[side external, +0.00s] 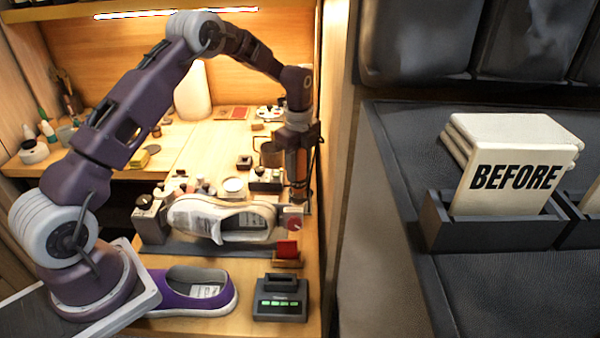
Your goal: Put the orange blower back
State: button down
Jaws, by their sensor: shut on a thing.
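My gripper (301,180) points down at the right side of the workbench. The fingers hide part of the blower. It is held near the right end of the clamp stand and behind the white sneaker (205,206). I cannot tell whether its lower end touches anything. No place for the blower can be made out for certain.
The white sneaker lies in a dark clamp stand (150,222). A purple sneaker (165,298), a device with green lights (280,302) and a red block (288,249) are in front. Several small items crowd behind. A "BEFORE" card (512,180) stands in a holder at right.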

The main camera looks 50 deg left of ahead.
jog(key=shift+w+d+f, duration=0.1)
jog(key=shift+w+f, duration=0.05)
jog(key=shift+f, duration=0.6)
jog(key=shift+f, duration=0.1)
jog(key=c, duration=0.9)
grip_release()
notch_tip(320, 180, up, 12)
jog(key=shift+r, duration=0.2)
